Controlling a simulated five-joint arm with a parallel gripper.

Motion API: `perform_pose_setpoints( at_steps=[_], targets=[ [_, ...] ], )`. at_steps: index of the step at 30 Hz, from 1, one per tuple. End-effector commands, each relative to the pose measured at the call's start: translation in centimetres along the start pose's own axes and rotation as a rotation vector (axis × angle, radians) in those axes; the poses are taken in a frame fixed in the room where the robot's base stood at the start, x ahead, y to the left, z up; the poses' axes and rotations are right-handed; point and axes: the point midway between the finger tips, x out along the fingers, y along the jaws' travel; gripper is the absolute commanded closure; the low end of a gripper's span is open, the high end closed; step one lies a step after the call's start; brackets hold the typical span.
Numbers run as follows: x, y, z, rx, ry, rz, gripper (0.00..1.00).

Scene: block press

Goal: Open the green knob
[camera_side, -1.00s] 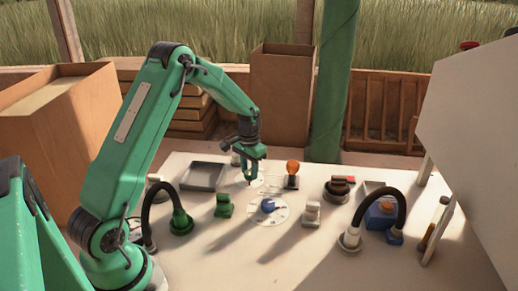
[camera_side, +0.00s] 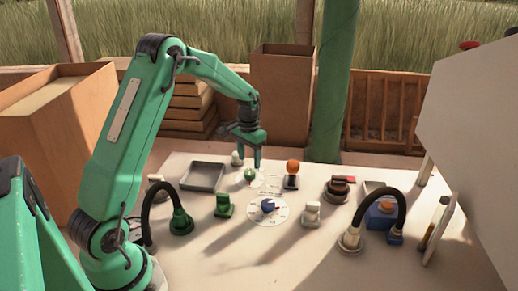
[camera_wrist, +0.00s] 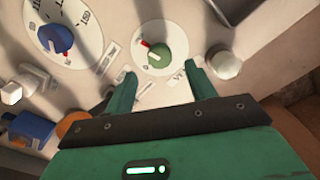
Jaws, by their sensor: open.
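The green knob (camera_wrist: 155,52) sits on a round white dial in the wrist view, with a red mark at its upper left edge. It shows small in the side view (camera_side: 250,175). My gripper (camera_wrist: 160,69) is open and empty, its two green fingers on either side of and short of the knob in the picture. In the side view my gripper (camera_side: 256,163) hangs just above and beside the knob, apart from it as far as I can tell.
A blue knob on a larger dial (camera_side: 268,207) stands nearby. An orange-topped part (camera_side: 292,170), a grey tray (camera_side: 203,177), a green block (camera_side: 223,205) and a white block (camera_side: 311,213) surround it. A white round cap (camera_wrist: 225,64) is close to one finger.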

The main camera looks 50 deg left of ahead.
Motion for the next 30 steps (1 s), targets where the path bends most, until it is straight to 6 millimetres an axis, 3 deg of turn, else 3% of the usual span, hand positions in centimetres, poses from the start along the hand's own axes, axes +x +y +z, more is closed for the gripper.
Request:
perform_pose_setpoints(
  at_steps=[6, 23, 30],
  targets=[
    [-2.3, 0.0, 0.0, 0.000, 0.001, 0.000, 0.45],
    [-3.2, 0.1, 0.1, 0.002, 0.003, -0.001, 0.45],
    [-5.6, 1.6, 1.1, 0.012, 0.034, -0.007, 0.45]
  ],
)
